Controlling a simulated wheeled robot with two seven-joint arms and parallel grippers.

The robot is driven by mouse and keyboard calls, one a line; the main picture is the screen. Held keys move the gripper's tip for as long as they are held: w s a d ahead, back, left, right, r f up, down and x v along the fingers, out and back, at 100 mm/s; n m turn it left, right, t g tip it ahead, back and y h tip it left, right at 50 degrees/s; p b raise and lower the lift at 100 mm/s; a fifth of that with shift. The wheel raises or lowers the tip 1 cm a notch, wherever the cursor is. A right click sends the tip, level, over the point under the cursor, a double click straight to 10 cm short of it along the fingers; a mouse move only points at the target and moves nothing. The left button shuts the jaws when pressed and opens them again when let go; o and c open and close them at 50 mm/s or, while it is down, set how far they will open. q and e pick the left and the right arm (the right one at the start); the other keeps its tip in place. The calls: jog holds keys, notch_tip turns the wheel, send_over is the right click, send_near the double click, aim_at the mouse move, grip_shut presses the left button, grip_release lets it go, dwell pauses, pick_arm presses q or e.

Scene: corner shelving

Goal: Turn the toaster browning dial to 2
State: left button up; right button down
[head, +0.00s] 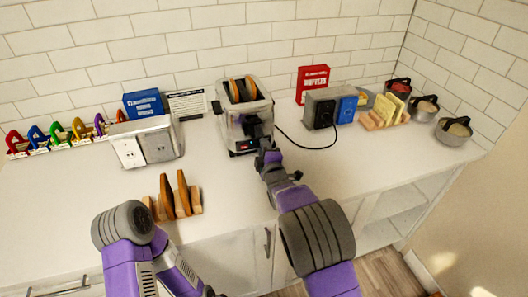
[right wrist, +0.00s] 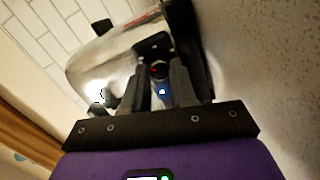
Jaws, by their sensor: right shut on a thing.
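The silver toaster (head: 229,128) stands at the back middle of the counter, with two brown bread slices (head: 242,89) in its top slots. A small red-lit display (head: 244,147) shows low on its front. My right gripper (head: 259,137) is at the toaster's front, on its right side. In the right wrist view my right gripper (right wrist: 161,80) has its two fingers closed around a small dark part on the toaster front (right wrist: 113,62), apparently the browning dial. The fingers hide most of it, and its setting cannot be read. My left gripper is out of view.
A wooden rack (head: 173,205) sits at the counter's front. Several pots (head: 454,134) stand far right. A black cord (head: 305,146) runs right of the toaster. The counter's right front is clear.

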jog(key=shift+m, duration=0.3)
jog(key=c, duration=0.9)
grip_release()
jog(key=shift+s, duration=0.1)
jog(key=shift+p+v, duration=0.4)
jog(key=shift+v, duration=3.3)
